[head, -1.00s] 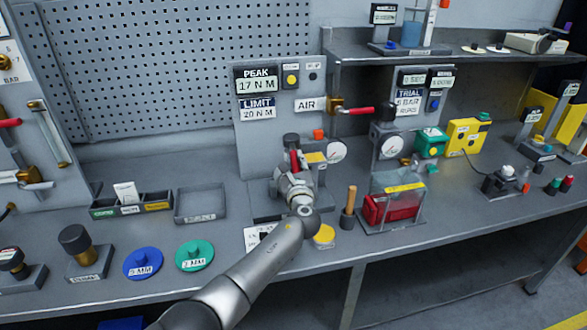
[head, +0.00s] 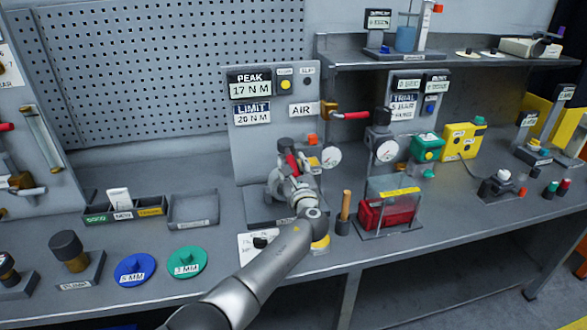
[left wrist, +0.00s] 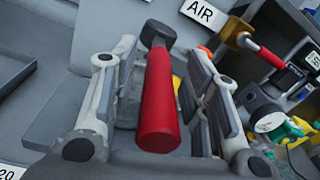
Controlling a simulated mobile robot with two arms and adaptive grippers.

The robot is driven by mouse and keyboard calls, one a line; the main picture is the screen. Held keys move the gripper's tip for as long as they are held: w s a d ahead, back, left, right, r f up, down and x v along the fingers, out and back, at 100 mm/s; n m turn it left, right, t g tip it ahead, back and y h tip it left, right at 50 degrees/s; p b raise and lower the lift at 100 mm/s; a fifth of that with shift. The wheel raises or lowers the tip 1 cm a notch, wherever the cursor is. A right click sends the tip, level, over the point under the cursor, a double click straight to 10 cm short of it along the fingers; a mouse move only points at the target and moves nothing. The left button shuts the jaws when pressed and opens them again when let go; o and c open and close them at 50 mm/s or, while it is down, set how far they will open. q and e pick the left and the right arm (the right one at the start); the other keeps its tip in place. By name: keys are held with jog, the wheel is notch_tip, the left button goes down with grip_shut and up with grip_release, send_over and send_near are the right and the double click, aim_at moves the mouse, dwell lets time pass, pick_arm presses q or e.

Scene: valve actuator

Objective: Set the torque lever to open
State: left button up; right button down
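A lever with a red handle (head: 291,164) and a dark head stands in front of the panel reading PEAK 17 N M and LIMIT 20 N M (head: 250,98). The red handle also shows in the left wrist view (left wrist: 158,105), pointing toward the camera. My left gripper (head: 290,178) is at this lever and hides its lower part and mount. In the left wrist view the gripper's fingers (left wrist: 163,60) stand open on both sides of the handle, with narrow gaps. My right gripper is out of view.
A red-handled AIR valve (head: 350,115) and a gauge (head: 331,156) are close on the right. A wooden-handled tool (head: 345,208) and a clear-fronted box with red contents (head: 385,212) stand right of my arm. Blue (head: 136,269) and green (head: 187,262) discs lie left.

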pick_arm(q)
jog(key=shift+s+d+f, duration=0.1)
jog(key=shift+s+d, duration=0.05)
jog(key=shift+s, duration=0.75)
jog(key=s+d, duration=0.1)
jog(key=s, duration=0.9)
jog(key=shift+d, duration=0.3)
